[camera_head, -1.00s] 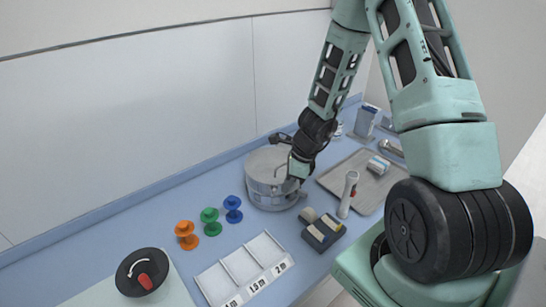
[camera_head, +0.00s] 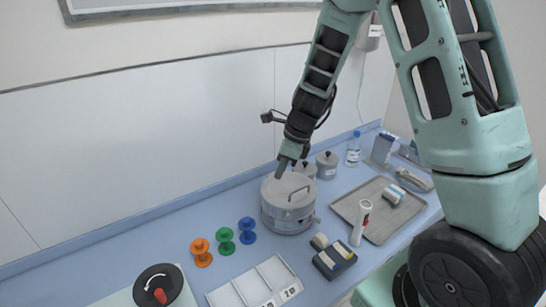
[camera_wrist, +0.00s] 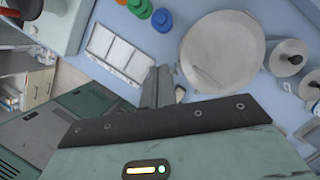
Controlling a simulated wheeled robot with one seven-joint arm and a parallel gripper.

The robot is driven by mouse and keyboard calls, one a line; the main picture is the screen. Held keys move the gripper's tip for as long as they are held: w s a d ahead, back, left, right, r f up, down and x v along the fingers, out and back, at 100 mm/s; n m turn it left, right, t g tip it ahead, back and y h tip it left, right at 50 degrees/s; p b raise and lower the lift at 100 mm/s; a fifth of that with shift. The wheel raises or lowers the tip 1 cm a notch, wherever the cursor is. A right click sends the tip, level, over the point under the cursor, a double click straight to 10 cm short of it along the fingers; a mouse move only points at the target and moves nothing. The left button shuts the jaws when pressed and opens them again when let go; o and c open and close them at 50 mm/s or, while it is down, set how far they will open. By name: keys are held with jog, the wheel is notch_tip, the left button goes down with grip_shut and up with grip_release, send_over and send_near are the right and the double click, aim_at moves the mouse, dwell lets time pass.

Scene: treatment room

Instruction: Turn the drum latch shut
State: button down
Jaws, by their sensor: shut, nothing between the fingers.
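The drum (camera_head: 287,212) is a round silver metal pot with a flat lid and a wire handle on top. It stands upright on the blue counter. A small latch part (camera_head: 316,219) shows at its right side, but its position is too small to tell. The drum also shows from above in the wrist view (camera_wrist: 224,50). My gripper (camera_head: 281,171) is shut and empty; in the head view its tip overlaps the lid's back edge, seemingly above it. In the wrist view my gripper (camera_wrist: 158,76) points beside the drum's rim.
Orange (camera_head: 201,253), green (camera_head: 225,241) and blue (camera_head: 247,230) spools stand left of the drum. A divided white tray (camera_head: 232,296), a dark block (camera_head: 335,258) and a white handheld device (camera_head: 360,222) lie in front. A grey tray (camera_head: 390,228) is right; lidded jars (camera_head: 327,165) stand behind.

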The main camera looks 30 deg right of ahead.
jog(key=r, duration=0.1)
jog(key=w+a+r, duration=0.1)
jog(key=r, duration=0.1)
jog(key=shift+w+a, duration=0.2)
jog(key=shift+a, duration=0.1)
jog(key=shift+a, duration=0.1)
